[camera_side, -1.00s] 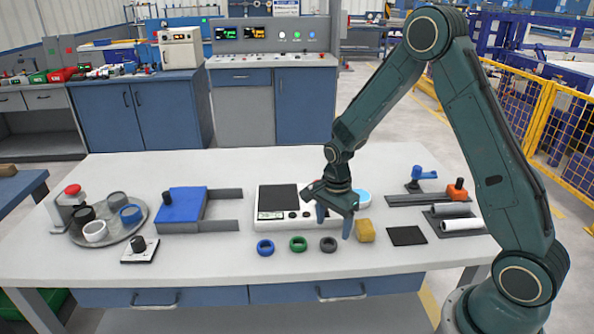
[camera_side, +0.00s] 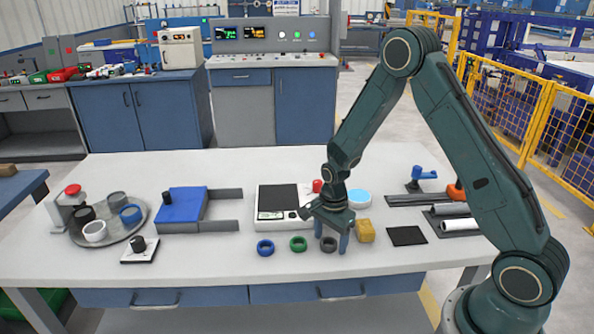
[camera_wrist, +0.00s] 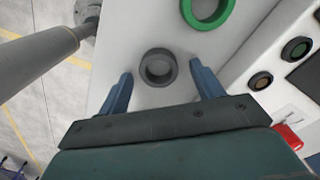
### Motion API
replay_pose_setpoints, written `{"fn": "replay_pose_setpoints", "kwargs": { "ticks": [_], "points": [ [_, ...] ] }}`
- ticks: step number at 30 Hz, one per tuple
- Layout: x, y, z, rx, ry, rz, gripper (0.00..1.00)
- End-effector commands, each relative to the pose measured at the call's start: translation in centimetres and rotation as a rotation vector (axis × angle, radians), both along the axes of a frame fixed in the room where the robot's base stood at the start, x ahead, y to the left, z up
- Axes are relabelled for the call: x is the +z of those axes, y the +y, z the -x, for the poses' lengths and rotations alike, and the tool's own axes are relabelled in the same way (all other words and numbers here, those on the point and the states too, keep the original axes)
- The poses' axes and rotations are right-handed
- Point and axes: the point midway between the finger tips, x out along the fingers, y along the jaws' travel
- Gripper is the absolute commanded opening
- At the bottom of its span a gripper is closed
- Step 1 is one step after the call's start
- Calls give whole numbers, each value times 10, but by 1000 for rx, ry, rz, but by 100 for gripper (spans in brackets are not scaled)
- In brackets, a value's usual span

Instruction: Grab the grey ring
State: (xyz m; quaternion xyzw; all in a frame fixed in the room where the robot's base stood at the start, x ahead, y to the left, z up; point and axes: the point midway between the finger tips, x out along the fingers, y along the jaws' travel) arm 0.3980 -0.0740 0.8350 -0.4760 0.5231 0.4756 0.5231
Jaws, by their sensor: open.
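The grey ring (camera_side: 328,244) lies flat on the white table, at the right end of a short row with a green ring (camera_side: 298,244) and a blue ring (camera_side: 265,247). My gripper (camera_side: 331,237) is open and low over the grey ring, pointing down, with a finger on either side of it in the side view. In the wrist view the grey ring (camera_wrist: 158,81) shows whole between the two blue fingers, with a gap on each side. The green ring (camera_wrist: 208,22) is partly cut off at the top there. Exact fingertip height above the table is unclear.
A yellow block (camera_side: 365,231) stands close right of my gripper, with a black square pad (camera_side: 406,236) beyond it. A scale-like device (camera_side: 278,224) is behind the rings. The table front is clear.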

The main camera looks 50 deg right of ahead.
Motion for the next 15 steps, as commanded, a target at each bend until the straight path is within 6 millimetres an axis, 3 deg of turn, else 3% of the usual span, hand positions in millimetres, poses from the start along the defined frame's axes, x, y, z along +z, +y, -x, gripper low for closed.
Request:
{"fn": "replay_pose_setpoints", "kwargs": {
  "ticks": [5, 12, 15],
  "points": [
    [0, 0, 0, 0, 0, 0, 66],
    [0, 0, 0, 0, 0, 0, 19],
    [0, 0, 0, 0, 0, 0, 19]
  ]
}}
